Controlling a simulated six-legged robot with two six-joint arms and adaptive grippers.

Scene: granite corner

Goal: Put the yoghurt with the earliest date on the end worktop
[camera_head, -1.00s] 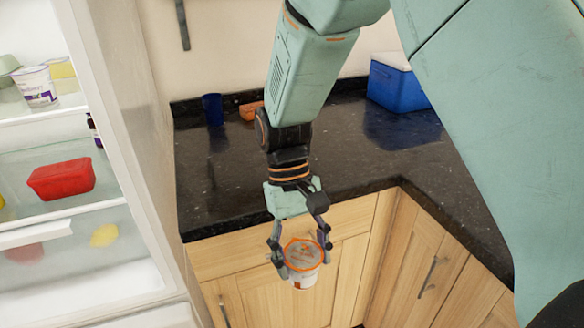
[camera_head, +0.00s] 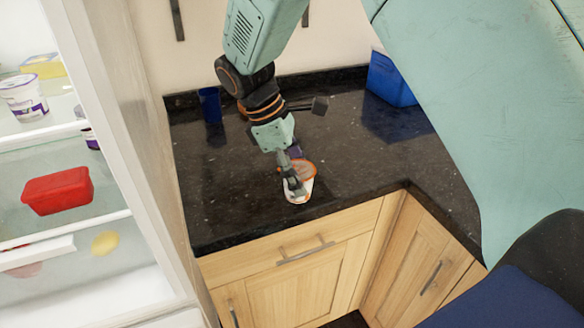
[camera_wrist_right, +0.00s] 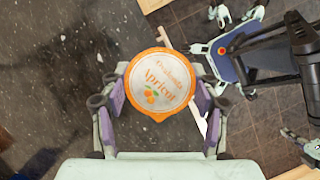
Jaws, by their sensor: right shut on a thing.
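My right gripper (camera_head: 292,177) is shut on a yoghurt pot (camera_head: 300,191) with an orange-rimmed lid. In the head view the pot is over the front part of the dark granite worktop (camera_head: 250,205); I cannot tell whether it touches the surface. No date is readable. Another yoghurt pot (camera_head: 24,97), white and purple, stands on a fridge shelf at left. My left gripper is not in view.
The open fridge holds a red tub (camera_head: 58,191) and a yellow item (camera_head: 106,241). A dark blue cup (camera_head: 210,104) and a blue box (camera_head: 389,80) stand at the back of the worktop. The granite between them is mostly clear.

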